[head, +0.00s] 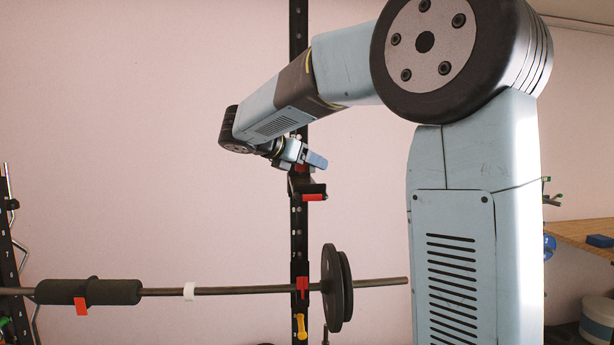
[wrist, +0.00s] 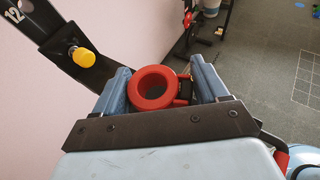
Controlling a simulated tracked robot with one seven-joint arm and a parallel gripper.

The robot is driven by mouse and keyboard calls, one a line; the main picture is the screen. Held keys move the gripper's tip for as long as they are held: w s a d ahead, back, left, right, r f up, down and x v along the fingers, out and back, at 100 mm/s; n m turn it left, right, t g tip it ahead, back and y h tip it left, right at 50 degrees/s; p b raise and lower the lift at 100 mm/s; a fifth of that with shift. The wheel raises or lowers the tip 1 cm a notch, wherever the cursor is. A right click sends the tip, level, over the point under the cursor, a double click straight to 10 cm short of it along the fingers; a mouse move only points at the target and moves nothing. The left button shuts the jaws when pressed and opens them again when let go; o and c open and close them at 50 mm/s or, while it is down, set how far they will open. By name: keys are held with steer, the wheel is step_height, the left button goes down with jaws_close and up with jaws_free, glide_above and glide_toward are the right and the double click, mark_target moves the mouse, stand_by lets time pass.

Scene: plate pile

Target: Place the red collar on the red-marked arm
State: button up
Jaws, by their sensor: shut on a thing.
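My gripper (head: 303,160) is raised beside the black rack post in the head view. In the wrist view, its two blue fingers stand either side of a red collar (wrist: 138,92), a thick ring with a small side clamp, and are shut on it. The ring's opening faces the wrist camera. In the head view, a black bracket with a red front (head: 313,197) sits on the post just below my gripper. Another red piece (head: 302,284) is at the barbell's height. I cannot tell which part is the red-marked arm.
A barbell (head: 240,290) lies across the rack, with black plates (head: 333,288) near its right end and a foam pad (head: 88,291) at left. A yellow knob (wrist: 82,57) is on a post in the wrist view. A wooden shelf (head: 580,235) stands at right.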

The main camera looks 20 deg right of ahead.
steer(key=f, duration=0.3)
steer(key=shift+w+f, duration=0.25)
steer(key=shift+f, duration=0.05)
steer(key=shift+f, duration=0.45)
steer(key=shift+c, duration=0.5)
steer(key=o, duration=1.2)
steer(key=shift+s+f, duration=0.1)
steer(key=shift+r, duration=0.4)
steer(key=v, duration=1.2)
steer(key=shift+r, duration=0.2)
